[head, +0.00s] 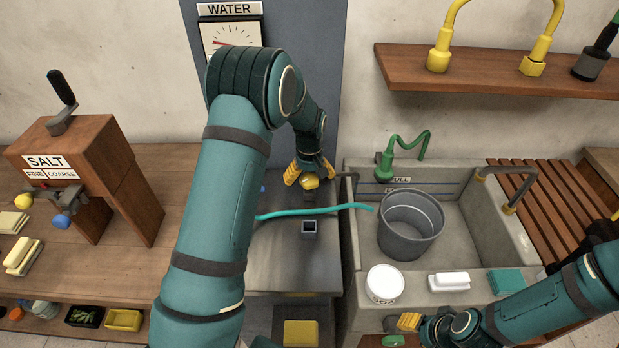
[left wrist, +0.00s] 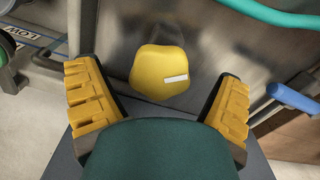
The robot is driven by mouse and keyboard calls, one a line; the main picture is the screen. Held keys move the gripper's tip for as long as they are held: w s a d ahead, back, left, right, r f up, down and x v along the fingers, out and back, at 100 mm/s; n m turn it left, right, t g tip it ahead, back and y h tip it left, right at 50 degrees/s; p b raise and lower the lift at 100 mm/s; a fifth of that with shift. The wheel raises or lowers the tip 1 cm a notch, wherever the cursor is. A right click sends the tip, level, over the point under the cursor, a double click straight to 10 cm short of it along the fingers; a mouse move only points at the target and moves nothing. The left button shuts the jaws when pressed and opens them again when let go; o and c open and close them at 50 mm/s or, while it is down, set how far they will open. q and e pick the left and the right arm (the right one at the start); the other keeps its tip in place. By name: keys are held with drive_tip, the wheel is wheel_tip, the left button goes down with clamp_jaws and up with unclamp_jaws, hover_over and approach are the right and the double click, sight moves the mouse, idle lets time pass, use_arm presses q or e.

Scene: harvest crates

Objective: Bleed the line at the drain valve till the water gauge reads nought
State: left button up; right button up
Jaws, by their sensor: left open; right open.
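The water gauge (head: 222,36) hangs on the grey panel under a WATER sign. Its red needle points left, and my left arm hides its lower part, so I cannot read the value. A yellow knob (head: 311,183), perhaps the drain valve, is at the far end of the metal counter. It also shows in the left wrist view (left wrist: 160,72), with a white mark on its face. My left gripper (head: 309,174) is open, its fingers on either side of the knob, with no clear contact. My right gripper (head: 408,322) is open and empty near the sink's front edge.
A teal hose (head: 310,211) runs across the metal counter (head: 275,262) to the sink (head: 470,222). A grey bucket (head: 408,228) stands in the sink. A white tub (head: 384,283) sits on its front rim. A wooden salt dispenser (head: 95,165) is at left.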

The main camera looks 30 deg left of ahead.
sight(309, 179)
use_arm(q)
drive_tip(key=shift+r, duration=0.15)
wheel_tip(309, 179, up, 12)
idle(0.4)
idle(0.3)
